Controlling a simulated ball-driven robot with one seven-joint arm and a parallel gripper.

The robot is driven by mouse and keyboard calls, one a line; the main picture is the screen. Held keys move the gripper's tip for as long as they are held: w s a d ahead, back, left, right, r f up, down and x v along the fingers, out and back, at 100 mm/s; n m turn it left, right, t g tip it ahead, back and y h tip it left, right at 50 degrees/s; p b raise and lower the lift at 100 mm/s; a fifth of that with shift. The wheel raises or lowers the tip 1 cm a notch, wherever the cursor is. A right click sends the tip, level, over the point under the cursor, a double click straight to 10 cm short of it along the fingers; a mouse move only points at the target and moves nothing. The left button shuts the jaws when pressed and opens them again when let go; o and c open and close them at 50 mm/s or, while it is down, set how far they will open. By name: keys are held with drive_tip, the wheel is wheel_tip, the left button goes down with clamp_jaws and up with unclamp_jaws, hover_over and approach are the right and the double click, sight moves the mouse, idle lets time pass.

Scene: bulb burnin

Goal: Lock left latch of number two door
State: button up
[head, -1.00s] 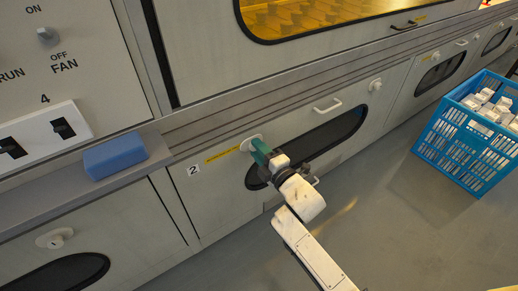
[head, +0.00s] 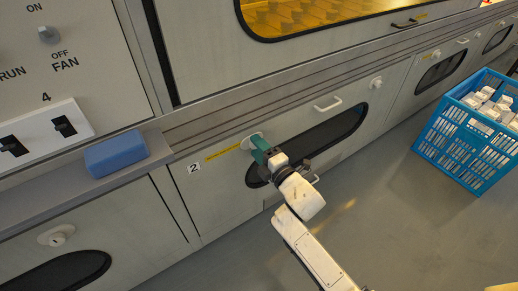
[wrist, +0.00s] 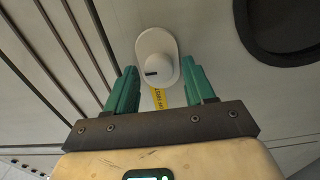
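The number two door (head: 225,205) is a pale panel with a dark oval window, marked by a "2" label (head: 194,168). Its left latch (head: 247,142) is a white oval plate with a round knob, partly hidden behind my gripper in the head view. In the wrist view the latch (wrist: 158,48) shows whole, with a short dark slot mark on the knob's left. My gripper (head: 261,149) is open in front of it. In the wrist view its green fingers (wrist: 161,84) stand either side of the knob, with gaps on both sides.
The door's right latch (head: 375,84) and a white handle (head: 327,104) are to the right. A blue block (head: 115,154) lies on the ledge at left. A blue crate (head: 462,150) of white boxes stands on the floor at right. The floor between is clear.

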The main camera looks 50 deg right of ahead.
drive_tip(key=shift+o, duration=0.3)
drive_tip(key=shift+s, duration=0.1)
drive_tip(key=v, duration=1)
drive_tip(key=shift+s, duration=0.3)
